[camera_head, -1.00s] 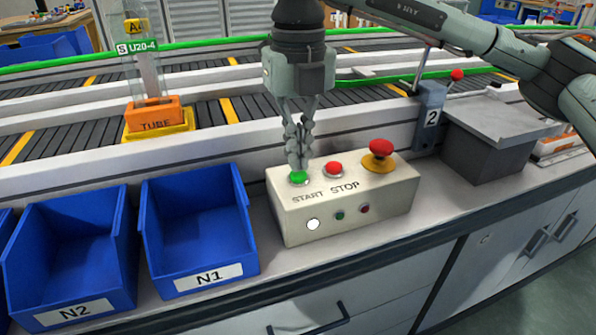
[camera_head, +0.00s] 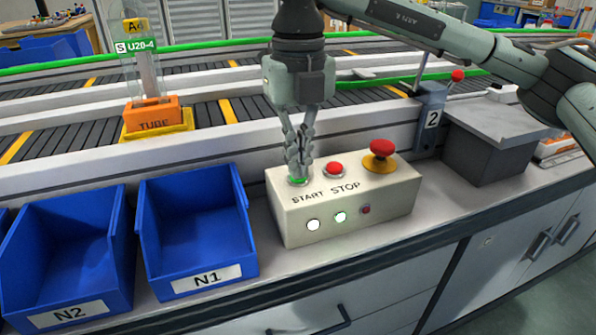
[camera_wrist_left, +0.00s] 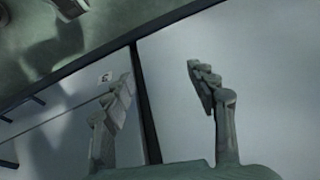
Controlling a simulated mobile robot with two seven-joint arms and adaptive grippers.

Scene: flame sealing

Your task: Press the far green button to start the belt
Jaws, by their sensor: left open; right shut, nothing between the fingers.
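The green START button (camera_head: 298,181) is at the left end of the top of the cream control box (camera_head: 380,199). My right gripper (camera_head: 298,174) is shut and empty, pointing down with its fingertips on the green button and hiding most of it. The conveyor belt (camera_head: 195,113) runs behind the box. My left gripper (camera_wrist_left: 165,105) is open and empty in the left wrist view, in front of pale cabinet doors; it is out of the head view.
A red STOP button (camera_head: 333,168) and a red emergency knob (camera_head: 381,149) stand close right of my right gripper. Blue bins (camera_head: 196,231) stand left of the box.

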